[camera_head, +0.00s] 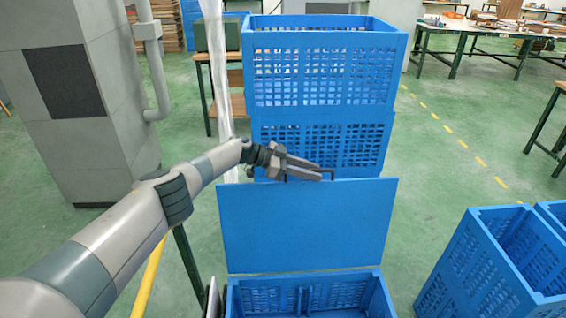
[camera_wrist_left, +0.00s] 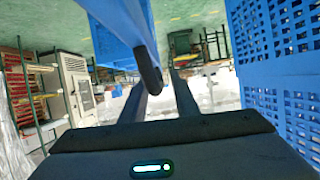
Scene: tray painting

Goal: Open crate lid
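The blue crate (camera_head: 376,302) stands at the bottom centre of the head view, its top open. Its flat blue lid (camera_head: 305,228) stands upright at the far side, and it shows near edge-on in the left wrist view (camera_wrist_left: 120,22). My left gripper (camera_head: 322,173) is at the lid's top edge. In the wrist view its two dark fingers (camera_wrist_left: 162,84) are apart, with a gap between them. A dark rounded bar (camera_wrist_left: 148,70) at the lid's edge shows near the fingertips; I cannot tell whether they touch it. My right gripper is out of view.
Tall stacked blue crates (camera_head: 325,75) stand right behind the lid. More blue crates (camera_head: 480,265) are at the lower right. A grey cabinet (camera_head: 75,110) stands at the left. Green floor (camera_head: 425,190) is clear to the right.

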